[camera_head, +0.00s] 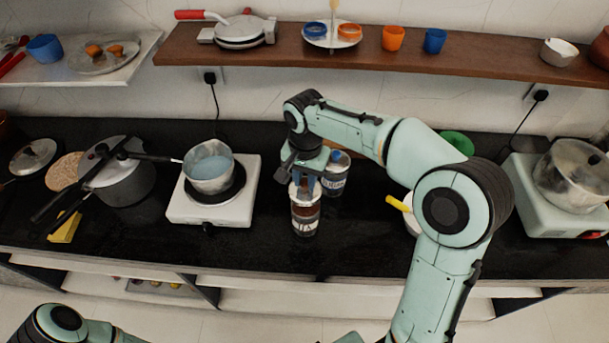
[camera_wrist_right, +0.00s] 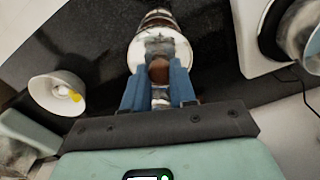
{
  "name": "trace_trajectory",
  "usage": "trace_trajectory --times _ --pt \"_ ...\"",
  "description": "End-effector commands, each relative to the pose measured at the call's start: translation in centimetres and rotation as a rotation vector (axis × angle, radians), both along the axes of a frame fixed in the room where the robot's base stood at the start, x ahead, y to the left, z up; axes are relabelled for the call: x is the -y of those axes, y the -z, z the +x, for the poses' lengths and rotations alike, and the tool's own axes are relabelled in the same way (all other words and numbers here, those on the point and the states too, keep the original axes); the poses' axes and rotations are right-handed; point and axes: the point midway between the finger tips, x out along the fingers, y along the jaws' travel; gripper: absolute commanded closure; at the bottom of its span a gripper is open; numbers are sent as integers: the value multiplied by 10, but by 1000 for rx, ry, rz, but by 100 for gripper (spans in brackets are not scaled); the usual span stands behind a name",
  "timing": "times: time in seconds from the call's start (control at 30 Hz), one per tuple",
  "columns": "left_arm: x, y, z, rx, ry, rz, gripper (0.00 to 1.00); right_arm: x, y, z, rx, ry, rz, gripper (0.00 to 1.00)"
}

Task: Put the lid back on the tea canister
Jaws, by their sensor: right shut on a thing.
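The tea canister (camera_head: 305,222), a clear jar with dark brown contents, stands upright on the black counter, right of the white hot plate. It also shows beyond my fingers in the wrist view (camera_wrist_right: 157,20). My right gripper (camera_head: 304,183) points down over its top, with its blue fingers (camera_wrist_right: 158,88) shut on the brown knob of the lid (camera_wrist_right: 158,68). The pale lid is at the canister's mouth, partly hidden by the fingers. I cannot tell whether it is fully seated. My left gripper is out of view; only part of that arm shows at bottom left.
A second labelled canister (camera_head: 335,179) with a blue knob stands close behind and right. The hot plate (camera_head: 212,212) with a saucepan (camera_head: 208,166) is at left. A white bowl (camera_wrist_right: 57,91) holds something yellow. The counter in front of the canister is clear.

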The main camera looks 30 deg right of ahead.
Motion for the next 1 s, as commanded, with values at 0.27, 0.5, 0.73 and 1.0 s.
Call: trace_trajectory --times 0.27,0.5,0.73,1.0 --pt "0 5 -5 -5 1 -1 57 0 8 -1 -1 7 0 100" --pt "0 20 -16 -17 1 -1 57 0 28 -1 -4 7 -1 100" --pt "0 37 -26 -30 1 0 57 0 51 -1 -3 6 0 100" --pt "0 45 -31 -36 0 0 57 0 65 -1 -1 6 0 100"
